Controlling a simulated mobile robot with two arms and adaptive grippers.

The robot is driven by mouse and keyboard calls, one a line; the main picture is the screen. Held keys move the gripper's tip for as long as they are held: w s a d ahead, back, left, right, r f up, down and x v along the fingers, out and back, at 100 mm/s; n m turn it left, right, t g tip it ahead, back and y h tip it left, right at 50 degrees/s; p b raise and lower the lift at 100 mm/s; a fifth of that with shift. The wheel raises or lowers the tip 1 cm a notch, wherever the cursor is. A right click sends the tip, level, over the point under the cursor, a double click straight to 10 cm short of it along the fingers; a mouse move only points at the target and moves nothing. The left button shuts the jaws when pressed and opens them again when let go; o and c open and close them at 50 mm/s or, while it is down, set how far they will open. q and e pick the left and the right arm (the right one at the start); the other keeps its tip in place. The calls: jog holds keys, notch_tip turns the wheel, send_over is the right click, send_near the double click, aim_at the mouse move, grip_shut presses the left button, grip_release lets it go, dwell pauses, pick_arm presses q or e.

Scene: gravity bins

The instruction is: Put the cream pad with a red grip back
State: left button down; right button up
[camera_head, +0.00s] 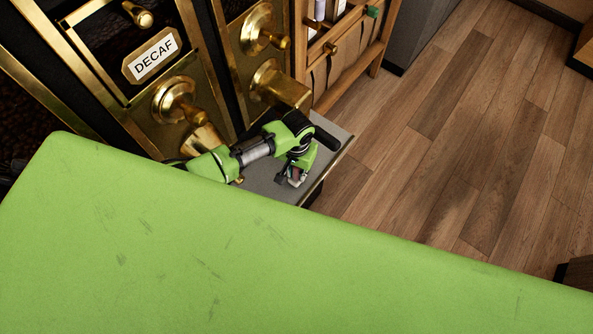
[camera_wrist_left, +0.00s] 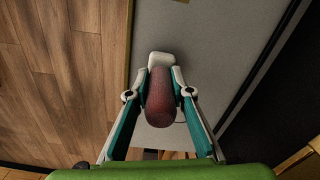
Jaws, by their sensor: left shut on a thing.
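In the head view my left gripper (camera_head: 291,180) points down above a grey ledge at the foot of the brass bins. A little of the red grip (camera_head: 296,174) shows between its fingers there. Whether the pad touches the ledge I cannot tell. My right gripper is in neither view.
The grey ledge (camera_head: 263,183) runs below brass-fronted bins, one with a DECAF label (camera_head: 151,56). Brass knobs and spouts (camera_head: 281,88) stick out close to my arm. A wooden rack (camera_head: 347,50) stands behind. Bare wooden floor (camera_head: 460,120) lies to the right.

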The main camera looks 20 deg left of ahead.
pick_arm(q)
jog(key=shift+f, duration=0.35)
jog(key=c, duration=1.7)
grip_release()
notch_tip(320, 180, up, 12)
